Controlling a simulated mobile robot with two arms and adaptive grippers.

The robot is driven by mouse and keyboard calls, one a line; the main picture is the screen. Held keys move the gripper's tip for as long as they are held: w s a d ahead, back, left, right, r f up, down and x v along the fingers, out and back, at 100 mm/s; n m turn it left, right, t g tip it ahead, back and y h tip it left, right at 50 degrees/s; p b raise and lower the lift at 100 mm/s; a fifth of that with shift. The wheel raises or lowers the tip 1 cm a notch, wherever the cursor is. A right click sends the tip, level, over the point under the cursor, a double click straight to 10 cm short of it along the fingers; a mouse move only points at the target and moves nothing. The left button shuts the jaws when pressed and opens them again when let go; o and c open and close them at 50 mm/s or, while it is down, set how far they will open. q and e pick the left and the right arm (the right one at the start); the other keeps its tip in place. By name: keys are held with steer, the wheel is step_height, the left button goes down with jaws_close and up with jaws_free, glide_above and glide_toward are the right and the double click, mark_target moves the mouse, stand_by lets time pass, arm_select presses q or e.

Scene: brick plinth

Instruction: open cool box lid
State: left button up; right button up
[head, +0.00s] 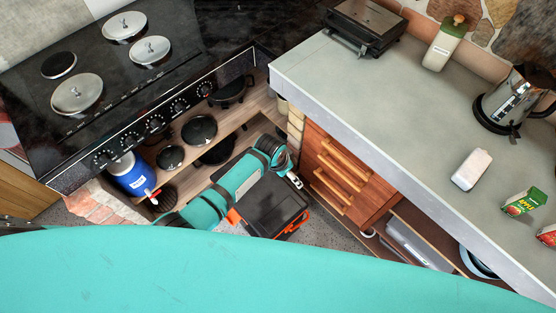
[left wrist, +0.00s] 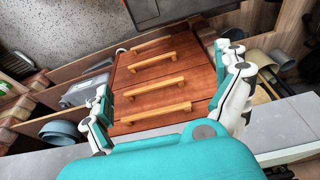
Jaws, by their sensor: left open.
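The cool box (head: 272,208), black with orange parts along its edges, stands on the floor below the counter. Its dark top looks flat and shut, and my teal left arm covers part of it. My left gripper (head: 293,181) is at the box's far right side, near the drawers; I cannot tell if it touches the box. In the left wrist view the left gripper (left wrist: 162,68) is open and empty, its white and teal fingers spread in front of the drawers. A dark edge at the top of that view (left wrist: 178,14) appears to be the box. My right gripper is not in view.
Wooden drawers (head: 338,180) with bar handles stand close to the box. The counter (head: 400,110) overhangs to the right, and the black stove (head: 110,85) is at the left. Pans (head: 199,130) and a blue container (head: 131,174) sit on the shelf below the stove.

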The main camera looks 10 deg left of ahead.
arm_select(q)
steer(key=v, duration=0.9)
steer(key=shift+s+a+r, duration=0.25)
steer(key=shift+r, duration=0.1)
stand_by(0.3)
stand_by(0.4)
steer(key=v, duration=1.2)
steer(key=shift+f, duration=0.15)
